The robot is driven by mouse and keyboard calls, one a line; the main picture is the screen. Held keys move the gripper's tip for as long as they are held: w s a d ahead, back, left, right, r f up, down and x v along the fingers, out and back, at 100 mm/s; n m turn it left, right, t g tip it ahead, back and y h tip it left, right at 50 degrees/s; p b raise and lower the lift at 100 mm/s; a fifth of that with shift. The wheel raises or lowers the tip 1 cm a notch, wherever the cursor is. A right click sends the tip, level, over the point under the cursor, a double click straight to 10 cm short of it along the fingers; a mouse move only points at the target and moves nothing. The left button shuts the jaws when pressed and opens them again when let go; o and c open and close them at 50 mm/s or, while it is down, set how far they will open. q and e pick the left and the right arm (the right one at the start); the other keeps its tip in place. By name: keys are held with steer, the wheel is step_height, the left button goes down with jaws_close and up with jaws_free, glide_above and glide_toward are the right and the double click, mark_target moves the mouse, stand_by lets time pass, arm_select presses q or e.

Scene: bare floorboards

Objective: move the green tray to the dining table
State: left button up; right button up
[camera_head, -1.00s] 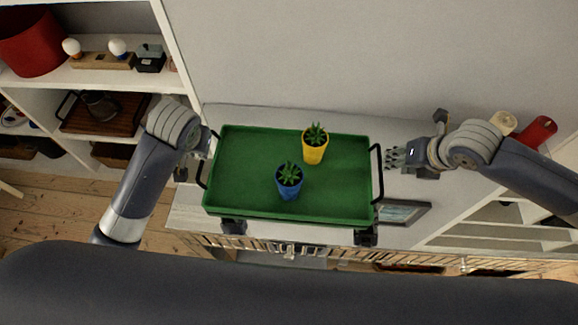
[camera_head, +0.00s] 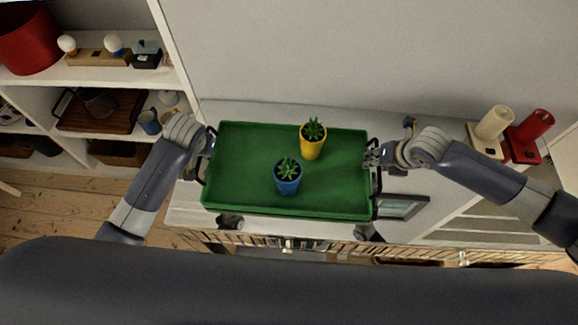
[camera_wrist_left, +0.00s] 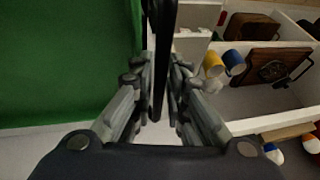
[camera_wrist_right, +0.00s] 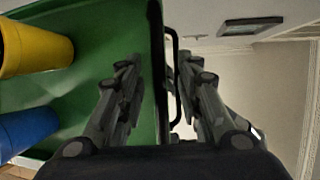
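The green tray (camera_head: 240,190) has a black handle at each short end. It sits level over the white unit, carrying a blue pot (camera_head: 287,182) and a yellow pot (camera_head: 313,145), each with a small plant. My left gripper (camera_head: 208,142) is at the left handle; in the left wrist view its fingers (camera_wrist_left: 160,85) close in on both sides of the black handle bar. My right gripper (camera_head: 372,157) is at the right handle; in the right wrist view its fingers (camera_wrist_right: 165,80) are spread apart, with the tray's end wall and handle between them. The dining table is not identifiable.
A white shelf unit (camera_head: 110,75) with a red container (camera_head: 28,40) and a wooden tray (camera_head: 98,110) stands at left. Cream (camera_head: 494,122) and red (camera_head: 535,125) lamps stand at right. A picture frame (camera_head: 402,206) lies near the right handle. Floorboards show at lower left.

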arm_select(q)
steer(key=shift+c, duration=1.1)
arm_select(e)
steer(key=shift+c, duration=1.1)
arm_select(q)
jaws_close()
arm_select(e)
jaws_close()
